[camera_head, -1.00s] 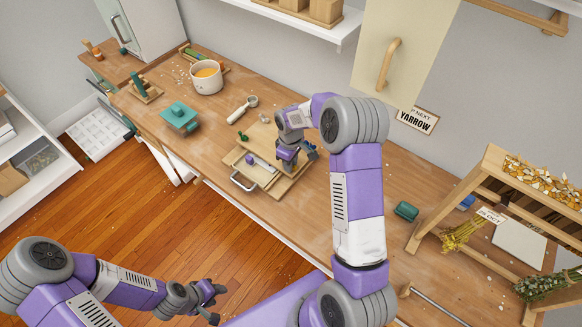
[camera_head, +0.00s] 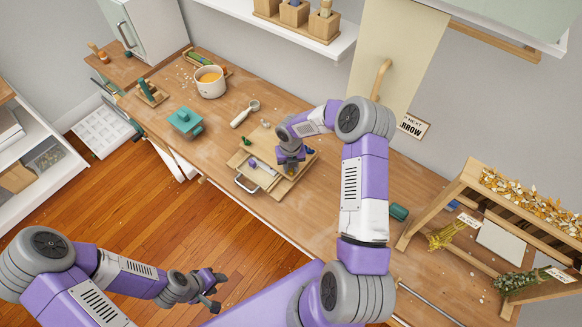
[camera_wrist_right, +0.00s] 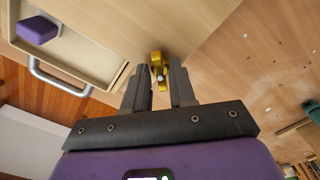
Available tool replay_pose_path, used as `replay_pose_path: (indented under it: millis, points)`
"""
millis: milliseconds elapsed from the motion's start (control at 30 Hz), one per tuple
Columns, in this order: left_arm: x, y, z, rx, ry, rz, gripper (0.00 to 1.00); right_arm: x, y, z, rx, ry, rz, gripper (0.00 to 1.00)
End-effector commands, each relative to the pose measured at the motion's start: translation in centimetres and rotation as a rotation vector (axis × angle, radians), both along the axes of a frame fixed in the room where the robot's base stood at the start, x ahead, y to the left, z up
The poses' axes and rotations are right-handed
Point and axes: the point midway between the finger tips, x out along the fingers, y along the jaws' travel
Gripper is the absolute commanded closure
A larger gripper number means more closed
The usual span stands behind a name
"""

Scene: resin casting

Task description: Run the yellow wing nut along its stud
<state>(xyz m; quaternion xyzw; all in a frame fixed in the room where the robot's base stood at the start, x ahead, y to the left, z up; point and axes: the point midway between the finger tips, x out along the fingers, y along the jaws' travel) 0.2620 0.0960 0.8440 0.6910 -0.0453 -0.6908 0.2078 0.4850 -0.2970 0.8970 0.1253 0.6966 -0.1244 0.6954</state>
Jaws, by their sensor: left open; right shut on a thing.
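The yellow wing nut (camera_wrist_right: 157,60) shows in the right wrist view between the fingers of my right gripper (camera_wrist_right: 160,76), which is shut on it. The pale round end of the stud shows at its middle. In the head view the wing nut (camera_head: 290,173) is a small yellow spot below my right gripper (camera_head: 290,168), over the right part of the wooden board (camera_head: 296,182). How far along the stud the nut sits cannot be told. My left gripper (camera_head: 213,291) is open and empty, low over the floor in front of the bench.
A shallow tray with a metal handle (camera_head: 246,184) and a purple block (camera_wrist_right: 38,30) lies left of the nut. A teal press (camera_head: 186,121), a white pot (camera_head: 209,82) and a white-handled scoop (camera_head: 243,115) stand farther left. A wooden rack (camera_head: 466,182) stands at right.

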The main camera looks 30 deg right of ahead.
Motion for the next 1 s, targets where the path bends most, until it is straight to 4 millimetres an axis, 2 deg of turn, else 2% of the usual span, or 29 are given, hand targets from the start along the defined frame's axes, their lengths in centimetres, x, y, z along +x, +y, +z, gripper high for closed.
replay_pose_path:
  millis: [33, 67, 200, 533, 900, 1000]
  points:
    - [0.0, 0.0, -0.2, 0.0, 0.001, 0.0, 0.57, 0.1, 0.0, -0.1, -0.001, -0.002, -0.003, 1.0]
    - [0.0, 0.0, -0.2, 0.0, 0.001, 0.0, 0.57, 0.1, 0.0, -0.1, -0.001, -0.002, -0.004, 0.73]
    - [0.0, 0.0, -0.2, 0.0, 0.001, 0.001, 0.57, 0.0, 0.0, -0.1, -0.002, -0.002, -0.006, 0.53]
    - [0.0, 0.0, 0.0, 0.0, 0.001, 0.001, 0.57, 0.0, 0.0, 0.1, -0.002, -0.002, -0.009, 0.53]
    - [0.0, 0.0, 2.4, 0.0, 0.001, 0.0, 0.57, 0.1, 0.0, 3.4, -0.001, -0.003, -0.009, 0.53]
    - [0.0, 0.0, 2.5, 0.0, 0.001, 0.0, 0.57, 0.0, 0.0, 3.6, -0.001, -0.002, -0.009, 0.53]
